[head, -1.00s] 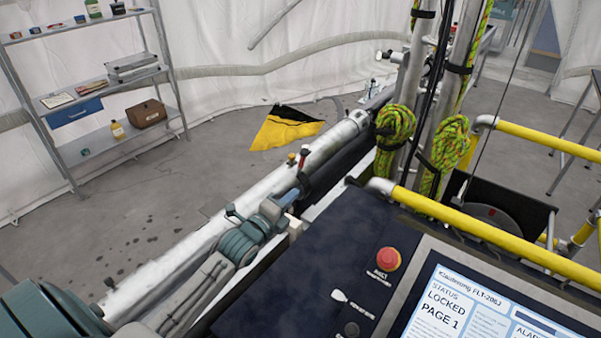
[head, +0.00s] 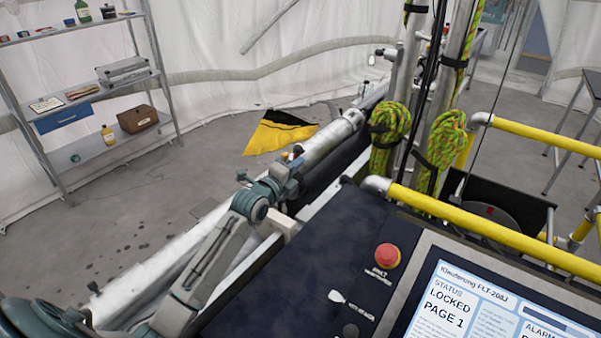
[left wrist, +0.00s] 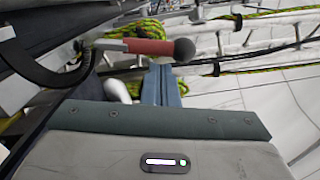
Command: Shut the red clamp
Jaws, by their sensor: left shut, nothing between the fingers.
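The red clamp's handle (left wrist: 150,47) shows in the left wrist view as a red bar with a dark ball at its right end, joined at the left to a curved black part. My left gripper (left wrist: 161,72) is shut and empty, its blue-grey fingertips just at the lower side of the handle. I cannot tell whether they touch it. In the head view my left gripper (head: 291,164) is at the long silvery tube, and it covers most of the clamp there.
A dark console with a red stop button (head: 387,256) and a lit screen (head: 500,305) stands at front right. Yellow rails (head: 480,228) and coiled green rope (head: 388,138) are beyond it. A shelf (head: 90,100) stands at far left, with open floor between.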

